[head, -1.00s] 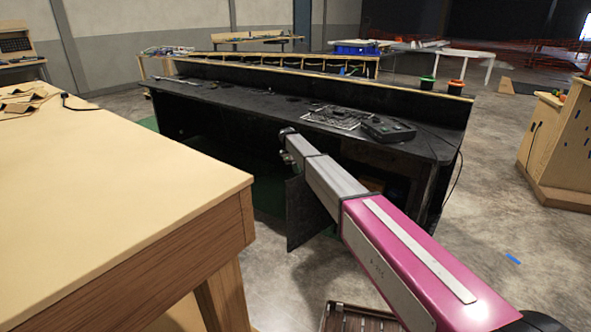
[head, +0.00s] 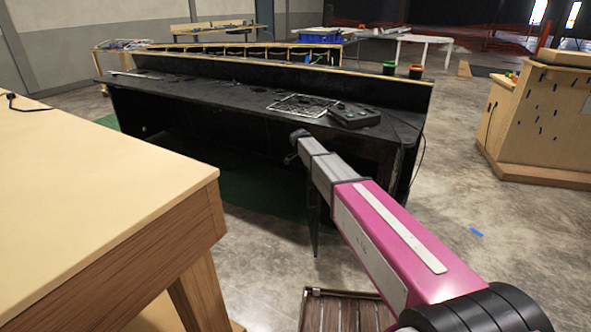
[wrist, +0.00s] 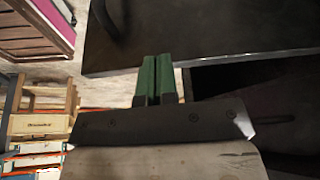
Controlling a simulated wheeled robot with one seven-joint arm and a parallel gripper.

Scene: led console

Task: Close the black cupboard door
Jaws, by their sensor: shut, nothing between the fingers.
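The black cupboard door (head: 314,228) stands open under the black console (head: 215,98). In the head view only a narrow dark strip of it shows left of my arm, which hides the rest. In the wrist view a dark panel (wrist: 215,32) that looks like this door fills the upper right, with a dark handle (wrist: 106,18) and a pale lower edge. My gripper (wrist: 157,58) has its green fingers together and empty, overlapping the panel's lower edge in the picture. I cannot tell whether they touch it. The gripper is hard to make out in the head view.
A wooden table (head: 90,170) stands close at the left. A small keypad box (head: 353,115) lies on the console top. A wooden cabinet (head: 545,120) stands at the right, with bare concrete floor before it. The wrist view shows a dark opening (wrist: 265,95) below the panel.

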